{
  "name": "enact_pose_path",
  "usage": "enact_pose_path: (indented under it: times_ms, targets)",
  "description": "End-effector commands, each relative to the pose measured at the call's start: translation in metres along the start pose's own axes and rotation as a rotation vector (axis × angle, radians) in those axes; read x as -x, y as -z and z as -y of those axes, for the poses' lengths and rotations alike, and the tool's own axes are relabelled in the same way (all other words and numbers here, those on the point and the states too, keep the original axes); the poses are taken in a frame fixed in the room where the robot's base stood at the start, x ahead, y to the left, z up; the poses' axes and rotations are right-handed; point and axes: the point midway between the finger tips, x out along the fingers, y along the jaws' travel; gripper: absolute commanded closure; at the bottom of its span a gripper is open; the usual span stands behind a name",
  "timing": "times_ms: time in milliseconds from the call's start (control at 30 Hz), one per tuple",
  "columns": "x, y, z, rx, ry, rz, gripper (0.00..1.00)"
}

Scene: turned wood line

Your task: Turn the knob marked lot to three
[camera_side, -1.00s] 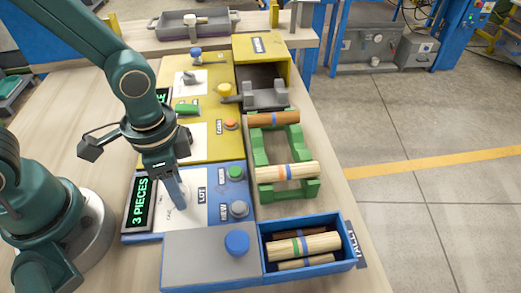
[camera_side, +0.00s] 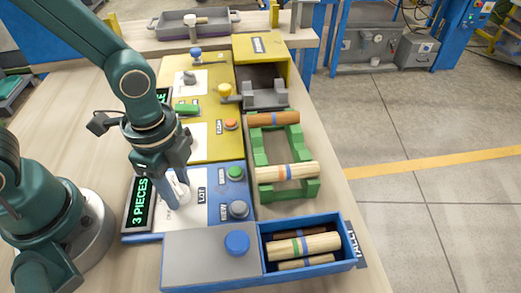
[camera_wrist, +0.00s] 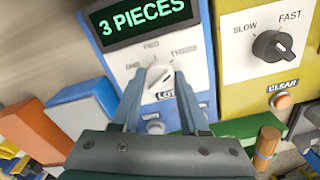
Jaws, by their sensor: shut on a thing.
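A green button (camera_side: 236,173) and a grey one (camera_side: 239,208) lie right of the knob. The yellow panel (camera_side: 215,148) stands beyond. A blue tray (camera_side: 352,258) holds turned pieces. A green rack (camera_side: 261,190) bears two more.

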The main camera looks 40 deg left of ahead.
Motion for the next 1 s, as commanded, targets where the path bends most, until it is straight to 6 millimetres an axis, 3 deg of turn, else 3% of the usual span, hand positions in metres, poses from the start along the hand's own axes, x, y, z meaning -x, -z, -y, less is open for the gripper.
enact_pose_path:
  times_ms: [367,400,467,500,833,1000]
  targets:
    - [0.0,-0.001,-0.001,-0.009,-0.002,0.003,1.0]
    - [0.0,-0.001,-0.001,-0.009,-0.002,0.003,0.52]
    - [0.0,-0.001,-0.001,-0.008,-0.002,0.003,0.29]
    - [0.0,-0.001,-0.001,-0.008,-0.002,0.003,0.26]
    - [0.002,0.0,0.0,-0.006,0.001,0.0,0.26]
    - [0.017,0.001,0.001,-0.006,0.004,-0.003,0.26]
